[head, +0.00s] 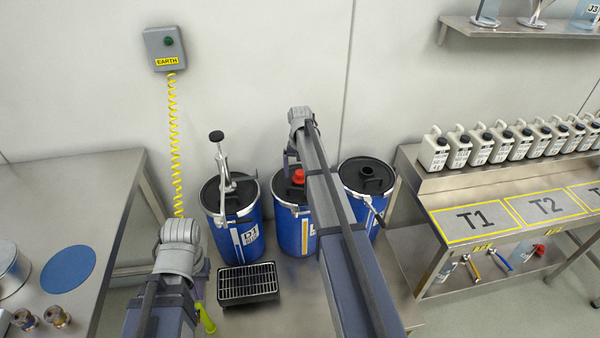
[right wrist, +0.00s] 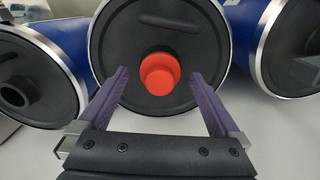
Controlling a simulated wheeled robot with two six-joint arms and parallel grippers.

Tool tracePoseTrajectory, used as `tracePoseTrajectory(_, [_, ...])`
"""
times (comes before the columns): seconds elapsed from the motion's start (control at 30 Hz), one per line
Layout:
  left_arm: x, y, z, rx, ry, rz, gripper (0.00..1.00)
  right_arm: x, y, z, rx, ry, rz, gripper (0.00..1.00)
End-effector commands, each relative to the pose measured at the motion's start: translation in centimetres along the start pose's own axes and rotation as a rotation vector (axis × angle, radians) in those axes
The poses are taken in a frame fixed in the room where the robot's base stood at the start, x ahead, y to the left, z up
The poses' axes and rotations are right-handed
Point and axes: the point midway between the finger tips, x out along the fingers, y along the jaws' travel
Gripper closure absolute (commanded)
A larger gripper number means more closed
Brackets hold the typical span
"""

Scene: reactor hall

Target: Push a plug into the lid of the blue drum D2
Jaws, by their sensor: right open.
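Three blue drums stand in a row. The middle drum (head: 291,236), which I take to be D2, has its label mostly hidden by my right arm. A red plug (right wrist: 160,74) is at the opening of its black lid (right wrist: 124,30); I cannot tell how deep it sits. It also shows in the head view (head: 298,176). My right gripper (right wrist: 165,90) is open above this lid, its fingers either side of the plug with gaps. In the head view my left gripper (head: 200,300) is low at the left, its fingers mostly hidden; a lime-green piece (head: 207,318) shows beside it.
Drum D1 (head: 237,238) with a hand pump (head: 221,160) stands left, an open-holed drum (head: 366,178) right. A black grate (head: 248,283) lies in front. An EARTH box (head: 164,50) with a yellow coiled cord hangs on the wall. Benches flank both sides.

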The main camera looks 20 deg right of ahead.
Motion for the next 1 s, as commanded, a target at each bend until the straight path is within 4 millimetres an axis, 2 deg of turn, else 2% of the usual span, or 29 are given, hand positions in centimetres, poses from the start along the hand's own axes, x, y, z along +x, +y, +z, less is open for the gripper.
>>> tracePoseTrajectory(0.27, [-1.6, -0.1, 0.1, 0.000, 0.000, 0.000, 1.00, -1.6, 0.0, 0.0, 0.000, 0.000, 0.000, 0.01])
tracePoseTrajectory(0.7, [-7.1, -0.7, 0.4, 0.000, 0.000, 0.000, 1.00, -7.2, 0.0, 0.0, 0.000, 0.000, 0.000, 0.01])
tracePoseTrajectory(0.83, [-7.8, -0.8, 0.5, 0.000, 0.000, 0.000, 1.00, -7.8, 0.0, 0.0, 0.000, 0.000, 0.000, 0.01])
tracePoseTrajectory(1.0, [-7.7, -0.7, 0.5, 0.000, 0.000, 0.000, 1.00, -7.8, 0.0, 0.0, 0.000, 0.000, 0.000, 0.01])
